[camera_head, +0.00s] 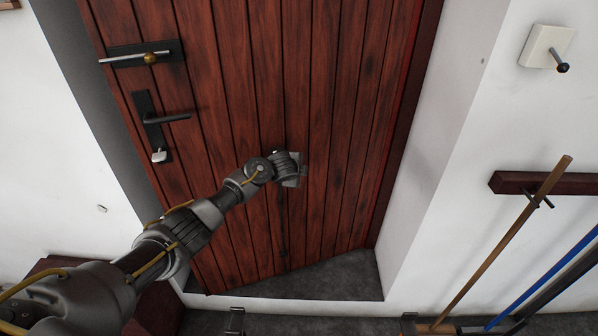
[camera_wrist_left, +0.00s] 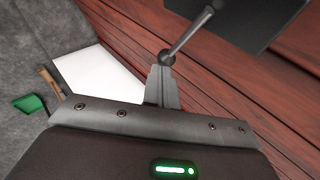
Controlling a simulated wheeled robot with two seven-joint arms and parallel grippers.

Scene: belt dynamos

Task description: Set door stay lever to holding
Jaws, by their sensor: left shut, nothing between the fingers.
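A metal lever (camera_wrist_left: 190,34) with a round ball end stands out from a dark plate (camera_wrist_left: 240,18) on the wooden door (camera_head: 330,110). In the left wrist view the shut fingertips of my left gripper (camera_wrist_left: 162,70) are right at the ball, with nothing between them; I cannot tell if they touch it. In the head view my left gripper (camera_head: 291,169) is close to the door's middle. It hides most of the plate and lever there; only a grey edge (camera_head: 304,171) shows. I cannot tell the lever's setting. My right gripper is not in view.
A bolt (camera_head: 140,55), a door handle (camera_head: 166,118) and a small turn knob (camera_head: 159,156) are on the door's left side. A wall lever (camera_head: 553,52) and a rack (camera_head: 510,183) with long-handled tools are at the right. A green dustpan (camera_wrist_left: 29,103) lies on the floor.

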